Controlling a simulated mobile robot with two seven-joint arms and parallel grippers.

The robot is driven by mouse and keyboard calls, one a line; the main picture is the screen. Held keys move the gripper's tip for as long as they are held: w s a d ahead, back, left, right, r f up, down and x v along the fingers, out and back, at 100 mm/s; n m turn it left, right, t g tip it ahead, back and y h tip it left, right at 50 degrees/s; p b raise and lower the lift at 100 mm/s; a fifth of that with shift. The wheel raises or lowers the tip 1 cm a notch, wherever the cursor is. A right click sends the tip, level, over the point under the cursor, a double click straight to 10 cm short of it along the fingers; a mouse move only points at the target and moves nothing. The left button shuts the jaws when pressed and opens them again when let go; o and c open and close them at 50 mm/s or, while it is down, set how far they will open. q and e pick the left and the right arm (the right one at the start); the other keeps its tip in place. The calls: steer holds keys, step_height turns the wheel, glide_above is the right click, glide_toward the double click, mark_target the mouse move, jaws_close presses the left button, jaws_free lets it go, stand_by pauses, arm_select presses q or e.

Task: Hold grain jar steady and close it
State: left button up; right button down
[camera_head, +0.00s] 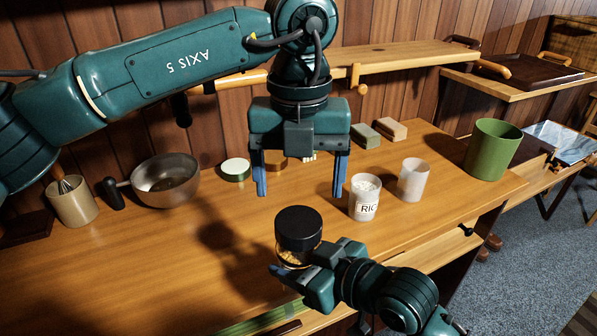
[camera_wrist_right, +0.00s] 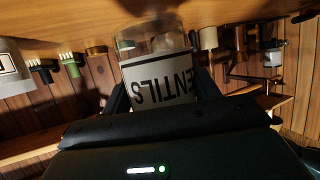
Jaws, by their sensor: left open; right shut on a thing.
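The grain jar (camera_head: 290,258) stands near the table's front edge in the head view, with grain showing below a wide black lid (camera_head: 298,228). The lid sits on top; whether it is fully tightened cannot be told. My right gripper (camera_head: 298,266) is shut around the jar's body from the front right. In the right wrist view the jar (camera_wrist_right: 155,70) shows upside down between the fingers, with a pale label reading partly "ENTILS". My left gripper (camera_head: 300,190) is open and empty, pointing down above and slightly behind the lid, apart from it.
A white rice jar (camera_head: 365,204) and a translucent cup (camera_head: 413,182) stand to the right. A green bin (camera_head: 492,152) is at the right end. A metal bowl (camera_head: 165,184) and a crock with a whisk (camera_head: 73,204) stand at left. The table left of the jar is clear.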

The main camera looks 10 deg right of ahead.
mark_target(299, 220)
arm_select(q)
steer(key=n, duration=0.4)
steer(key=shift+r, duration=0.1)
steer(key=n, duration=0.6)
steer(key=shift+r, duration=0.15)
steer(key=shift+f, duration=4.05)
steer(key=shift+c, duration=0.4)
steer(key=c, duration=0.9)
steer(key=m, duration=0.5)
steer(key=shift+m, duration=0.4)
steer(key=m, duration=0.4)
